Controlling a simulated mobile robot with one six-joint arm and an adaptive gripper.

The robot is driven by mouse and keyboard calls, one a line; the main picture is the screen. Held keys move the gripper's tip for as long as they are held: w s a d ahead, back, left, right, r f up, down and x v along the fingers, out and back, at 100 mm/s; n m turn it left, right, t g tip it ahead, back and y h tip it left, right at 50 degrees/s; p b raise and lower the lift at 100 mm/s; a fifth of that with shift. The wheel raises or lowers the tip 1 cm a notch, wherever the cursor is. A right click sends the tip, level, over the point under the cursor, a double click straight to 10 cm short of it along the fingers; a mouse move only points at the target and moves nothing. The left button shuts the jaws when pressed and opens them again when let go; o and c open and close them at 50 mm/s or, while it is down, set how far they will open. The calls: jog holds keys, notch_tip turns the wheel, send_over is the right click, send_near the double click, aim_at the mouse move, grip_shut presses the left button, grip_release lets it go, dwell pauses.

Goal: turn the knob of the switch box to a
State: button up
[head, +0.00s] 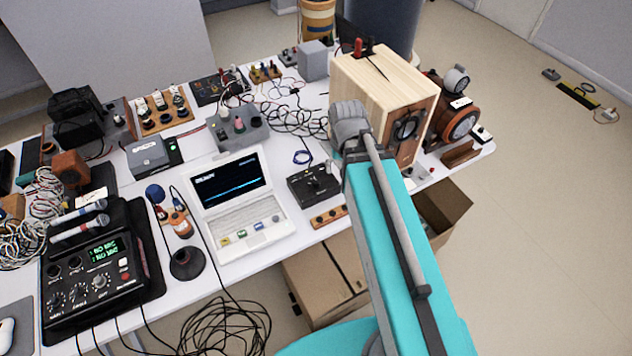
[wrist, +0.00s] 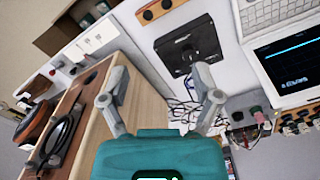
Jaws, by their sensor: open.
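The switch box is a low black box (head: 313,183) on the white table, right of the laptop in the head view, with a small dark knob (head: 314,182) on top. In the wrist view the box (wrist: 177,50) lies upper centre and its knob (wrist: 190,52) shows. The knob's marks are too small to read. My gripper (wrist: 161,72) is open and empty, its fingers apart, with the box beyond them. The fingers do not touch the knob. In the head view my arm hides the fingers.
A wooden speaker cabinet (head: 368,85) stands close to my arm, and its wooden side (wrist: 90,125) fills the left of the wrist view. A white laptop (head: 240,205) stands left of the box. A wooden strip (head: 328,216) lies in front. Loose wires (head: 290,120) lie behind.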

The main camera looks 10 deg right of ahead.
aim_at(316, 180)
jog(key=w+a+f+m+b, duration=0.2)
jog(key=w+f+m+b, duration=0.1)
jog(key=w+m, duration=0.3)
jog(key=w+a+f+m+b, duration=0.3)
jog(key=w+f+m, duration=0.1)
jog(key=w+m, duration=0.2)
jog(key=shift+w+m+b, duration=0.25)
jog(key=shift+m+b, duration=0.1)
jog(key=shift+m, duration=0.05)
jog(key=shift+a+f, duration=0.1)
jog(key=shift+f, duration=0.15)
notch_tip(316, 180, down, 13)
jog(key=b, duration=1.3)
jog(key=shift+f+b, duration=0.2)
jog(key=shift+b, duration=0.15)
grip_shut()
